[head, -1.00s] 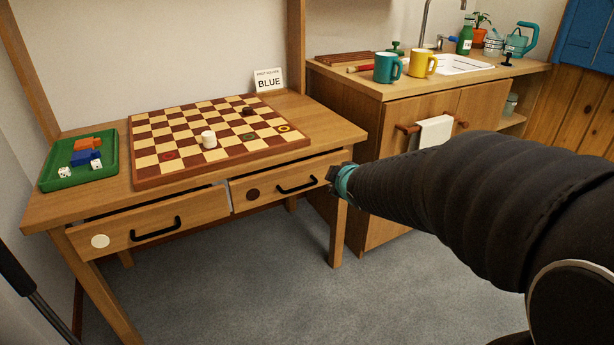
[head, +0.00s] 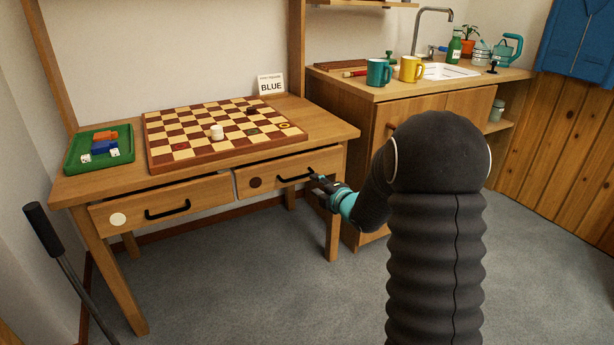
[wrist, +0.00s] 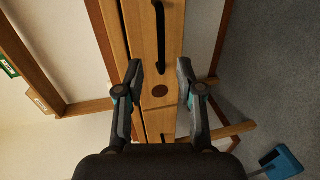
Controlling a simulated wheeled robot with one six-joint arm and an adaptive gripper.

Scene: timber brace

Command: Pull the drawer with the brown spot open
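The drawer with the brown spot (head: 288,175) is the right one of two under the desk. It looks shut or nearly so, with a dark gap along its top. Its brown spot (head: 255,183) is at its left end and its black bar handle (head: 295,177) is to the right of that. My gripper (head: 316,184) is in front of the handle's right end. In the wrist view my gripper (wrist: 163,78) is open and empty, its fingers on either side of the brown spot (wrist: 160,90) and the near end of the handle (wrist: 161,40). I cannot tell the remaining distance.
The left drawer (head: 140,207) has a pale spot and its own black handle. The desk (head: 335,132) bears a checkerboard (head: 190,160), a green tray (head: 72,150) and a "BLUE" card (head: 271,85). The sink cabinet (head: 360,115) stands close on the right.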

